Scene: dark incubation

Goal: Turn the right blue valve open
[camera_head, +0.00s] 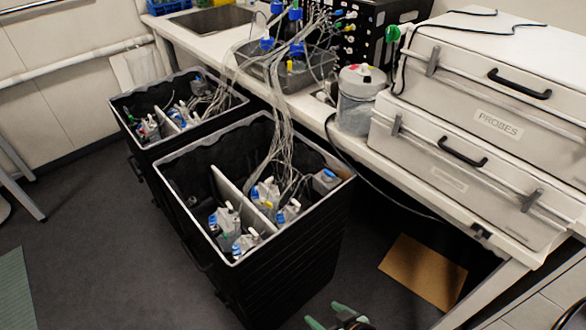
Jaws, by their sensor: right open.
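Several blue valve-like caps stand on bottles in a grey tray on the bench, with a left one (267,44) and a right one (297,48) side by side. Clear tubes run from them down into two black bins. A grey fitting with a blue top (326,177) sits at the right inner side of the front bin (290,262). I cannot tell which blue part is the right valve, or its open or closed position. My right gripper (327,314), with green fingertips, is open and empty at the bottom edge, low in front of the bin and away from all blue parts. My left gripper is not in view.
The rear black bin (130,103) holds more fittings. A lidded clear canister (358,100) and two stacked white cases (470,115) stand on the white bench (345,150). A cardboard sheet (423,271) lies under the bench.

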